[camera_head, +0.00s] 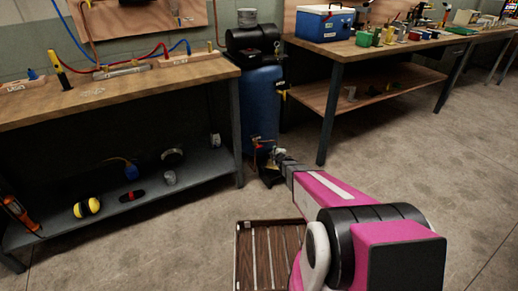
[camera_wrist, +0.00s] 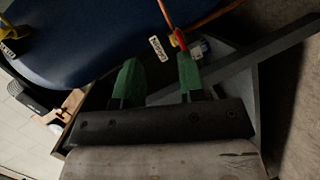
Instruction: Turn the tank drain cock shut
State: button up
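The blue tank (camera_head: 260,100) stands upright between the two benches, and its curved side (camera_wrist: 85,40) fills the upper left of the wrist view. The drain cock (camera_wrist: 179,40), red and yellow on a thin copper-coloured pipe, shows at the upper middle of the wrist view, beside a small white tag (camera_wrist: 158,47). My gripper (camera_wrist: 159,68) has green fingertips spread apart with nothing between them. The cock is just beyond the right fingertip; whether they touch I cannot tell. In the head view my gripper (camera_head: 269,161) is low at the tank's base, and the cock is too small to make out clearly.
A wooden bench (camera_head: 120,92) with a lower shelf stands left of the tank. Another bench (camera_head: 390,45) with a blue cooler (camera_head: 323,22) stands to the right. A slatted wooden pallet (camera_head: 255,262) lies on the floor in front. The floor at right is clear.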

aim_at(259, 147)
jog(key=w+a+f+n+t+y, duration=0.1)
jog(key=w+a+f+n+y, duration=0.1)
jog(key=a+f+n+y, duration=0.3)
jog(key=shift+n, duration=0.4)
jog(key=x, duration=1)
jog(key=shift+w+d+r, duration=0.15)
jog(key=shift+w+d, duration=0.15)
grip_shut()
